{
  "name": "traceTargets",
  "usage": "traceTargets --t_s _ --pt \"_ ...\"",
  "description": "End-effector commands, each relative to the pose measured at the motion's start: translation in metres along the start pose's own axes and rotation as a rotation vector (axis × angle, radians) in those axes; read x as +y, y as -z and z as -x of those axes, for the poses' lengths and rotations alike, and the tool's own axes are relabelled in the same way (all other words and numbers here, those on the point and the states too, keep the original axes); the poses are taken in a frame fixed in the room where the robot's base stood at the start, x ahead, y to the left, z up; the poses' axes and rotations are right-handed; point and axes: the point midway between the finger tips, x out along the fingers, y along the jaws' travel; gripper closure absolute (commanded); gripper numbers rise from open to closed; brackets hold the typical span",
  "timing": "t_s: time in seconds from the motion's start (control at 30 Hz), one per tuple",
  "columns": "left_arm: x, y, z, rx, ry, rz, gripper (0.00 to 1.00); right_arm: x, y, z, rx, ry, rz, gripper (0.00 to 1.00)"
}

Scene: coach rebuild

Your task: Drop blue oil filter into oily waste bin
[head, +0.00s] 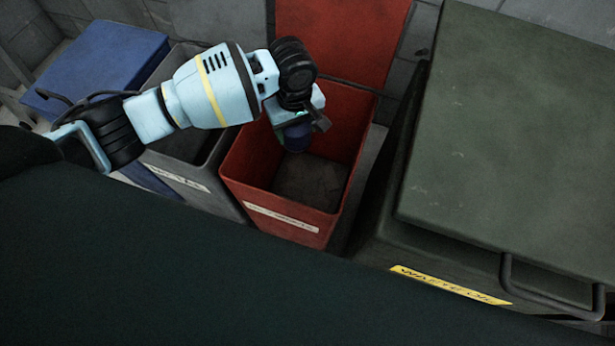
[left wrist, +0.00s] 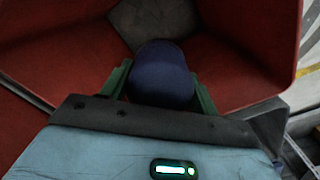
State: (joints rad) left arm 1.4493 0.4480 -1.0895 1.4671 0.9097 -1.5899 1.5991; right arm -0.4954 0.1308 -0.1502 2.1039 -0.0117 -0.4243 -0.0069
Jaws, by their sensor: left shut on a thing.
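The blue oil filter (left wrist: 162,75) is a dark blue rounded cylinder between the green fingers of my left gripper (left wrist: 160,88). In the head view the filter (head: 296,136) shows partly below my left gripper (head: 297,122), within the mouth of the red bin. The red bin (head: 275,212) stands open, its red lid raised at the back, with a pale label on its front; the lettering is too blurred to read. Its grey-brown floor shows below the filter. My left gripper is shut on the filter. My right gripper is not in view.
A grey bin (head: 196,184) with a pale label stands left of the red bin, under my left arm. A blue-lidded bin (head: 100,58) is further left. A large green container (head: 510,130) with a yellow label stands close on the right, its lid closed.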

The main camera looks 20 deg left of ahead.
Motion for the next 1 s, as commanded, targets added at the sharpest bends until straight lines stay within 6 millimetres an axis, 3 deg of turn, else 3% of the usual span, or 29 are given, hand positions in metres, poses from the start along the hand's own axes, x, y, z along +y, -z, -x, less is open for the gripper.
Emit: traceTargets --t_s 0.13,0.17,0.33,0.67,1.0 --pt "0.000 0.000 0.001 0.001 -0.002 0.000 0.73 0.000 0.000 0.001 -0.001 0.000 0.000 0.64" --pt "0.000 0.000 0.001 0.001 -0.002 0.000 0.39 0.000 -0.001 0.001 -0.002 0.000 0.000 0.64" --pt "0.000 0.000 0.001 0.000 -0.001 0.000 0.17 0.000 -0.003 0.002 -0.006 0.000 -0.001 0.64" --pt "0.000 0.000 0.002 0.000 0.001 0.000 0.15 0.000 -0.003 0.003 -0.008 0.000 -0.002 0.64" --pt "0.001 0.000 0.051 0.001 -0.003 0.000 0.15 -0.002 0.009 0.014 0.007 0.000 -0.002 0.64"
